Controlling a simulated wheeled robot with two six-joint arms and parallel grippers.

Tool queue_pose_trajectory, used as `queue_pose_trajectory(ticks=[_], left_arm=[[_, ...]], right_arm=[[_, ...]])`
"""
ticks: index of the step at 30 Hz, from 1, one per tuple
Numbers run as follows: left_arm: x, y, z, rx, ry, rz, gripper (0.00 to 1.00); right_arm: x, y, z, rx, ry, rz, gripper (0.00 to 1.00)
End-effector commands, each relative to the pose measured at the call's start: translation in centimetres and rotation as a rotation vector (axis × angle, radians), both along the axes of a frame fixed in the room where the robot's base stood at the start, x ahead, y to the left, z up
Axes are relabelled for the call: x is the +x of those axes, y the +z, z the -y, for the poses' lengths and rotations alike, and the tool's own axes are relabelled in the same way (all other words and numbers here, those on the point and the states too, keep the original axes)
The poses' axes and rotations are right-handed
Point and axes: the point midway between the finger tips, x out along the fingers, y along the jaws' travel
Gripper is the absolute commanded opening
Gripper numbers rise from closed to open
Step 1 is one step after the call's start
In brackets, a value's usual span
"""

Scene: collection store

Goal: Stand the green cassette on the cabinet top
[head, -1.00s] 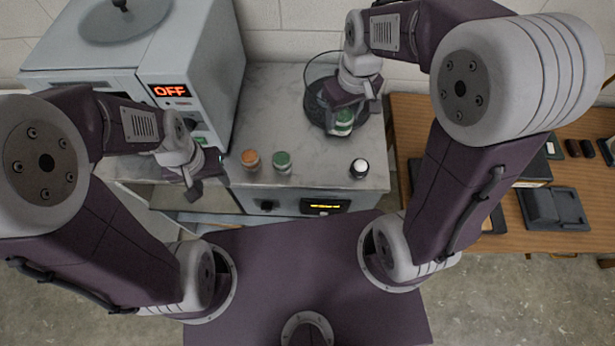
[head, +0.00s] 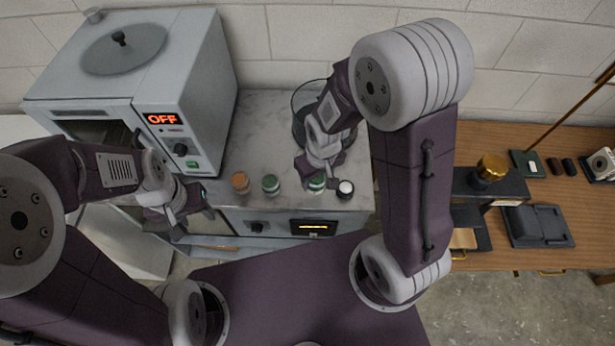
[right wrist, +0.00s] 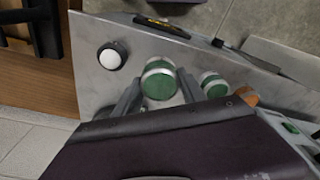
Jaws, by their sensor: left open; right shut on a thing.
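A green cassette (head: 317,184), a short cylinder with pale metal rims, is upright near the front of the grey marble-look cabinet top (head: 265,128). My right gripper (head: 322,172) is shut on it from behind. The right wrist view shows this cassette (right wrist: 159,80) between the two fingers (right wrist: 160,92). I cannot tell whether its base touches the top. A second green cassette (head: 270,184) and an orange cassette (head: 240,182) stand to its left. My left gripper (head: 195,214) is open and empty, left of the cabinet front.
A white-topped black knob (head: 345,189) is close on the right of the held cassette. A glass vessel (head: 304,100) stands behind my right gripper. A grey oven-like unit (head: 205,90) reading OFF is at left. A wooden desk (head: 470,148) with equipment is at right.

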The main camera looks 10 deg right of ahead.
Motion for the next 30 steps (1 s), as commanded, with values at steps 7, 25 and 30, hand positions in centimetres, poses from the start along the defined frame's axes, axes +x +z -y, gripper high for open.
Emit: queue_pose_trajectory(ticks=[7,25,30], left_arm=[[0.0,0.3,0.0,0.000,0.000,0.001,0.49],[0.0,0.4,0.0,0.000,0.000,0.001,0.49],[0.0,0.1,0.0,0.000,0.000,0.001,0.49]], right_arm=[[2.8,-1.9,-1.4,0.000,0.000,0.001,0.06],[2.8,-6.0,-1.4,0.000,0.000,0.001,0.06],[2.7,-6.3,-1.3,0.000,0.000,0.001,0.56]])
